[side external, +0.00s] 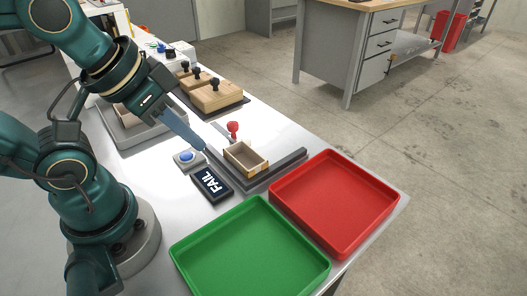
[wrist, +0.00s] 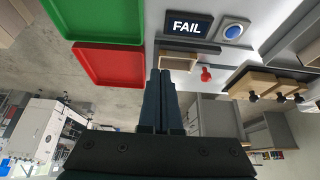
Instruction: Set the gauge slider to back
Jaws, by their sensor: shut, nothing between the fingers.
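The gauge slider shows as a red knob (side external: 233,129) beside a small open wooden box (side external: 245,160) on a dark grey fixture (side external: 283,166). The knob also shows in the wrist view (wrist: 207,74), to the right of my fingertips. My gripper (side external: 203,148) is shut and empty. In the side view its tip is left of the box and just right of the blue button; its height above the table is hard to judge. In the wrist view my gripper (wrist: 160,72) appears in front of the box's edge. I see no slider markings.
A blue button (side external: 187,157) and a display reading FAIL (side external: 212,185) stand left of the fixture. A green tray (side external: 250,250) and a red tray (side external: 335,200) lie in front. Wooden blocks with dark knobs (side external: 215,95) stand behind on a dark base.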

